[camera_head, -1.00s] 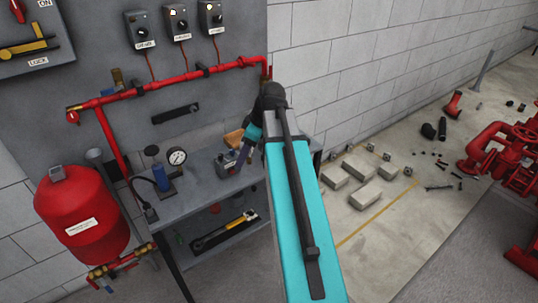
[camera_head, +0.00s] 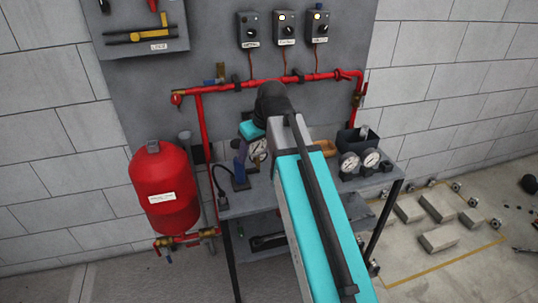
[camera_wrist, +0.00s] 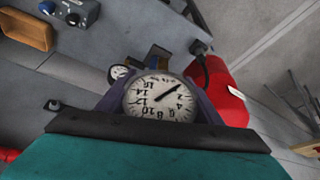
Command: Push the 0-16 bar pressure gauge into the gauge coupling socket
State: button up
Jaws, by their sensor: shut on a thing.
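The pressure gauge (camera_wrist: 160,98), with a white dial marked up to 16, is between the purple fingers of my gripper (camera_wrist: 158,94) in the wrist view. Its numbers appear upside down, and its stem is hidden. In the head view my arm covers most of my gripper, which is over the left part of the bench. I cannot make out the coupling socket for certain.
The grey bench (camera_head: 238,204) stands against the panel. Two more gauges (camera_head: 349,163) (camera_head: 371,159) are on its right part. A red pipe (camera_head: 218,87) runs above it, and a red tank (camera_head: 164,192) is at the left. An orange box (camera_wrist: 28,30) shows in the wrist view.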

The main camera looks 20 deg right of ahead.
jog(key=shift+w+d+r+m+h, duration=0.15)
jog(key=shift+m+h, duration=0.1)
jog(key=shift+m, duration=0.45)
jog(key=shift+a+r+m+h, duration=0.1)
jog(key=shift+m+h, duration=0.2)
jog(key=shift+m, duration=0.4)
jog(key=shift+w+d+r+m+h, duration=0.15)
jog(key=shift+m+h, duration=0.1)
jog(key=shift+m, duration=0.45)
jog(key=shift+a, duration=0.15)
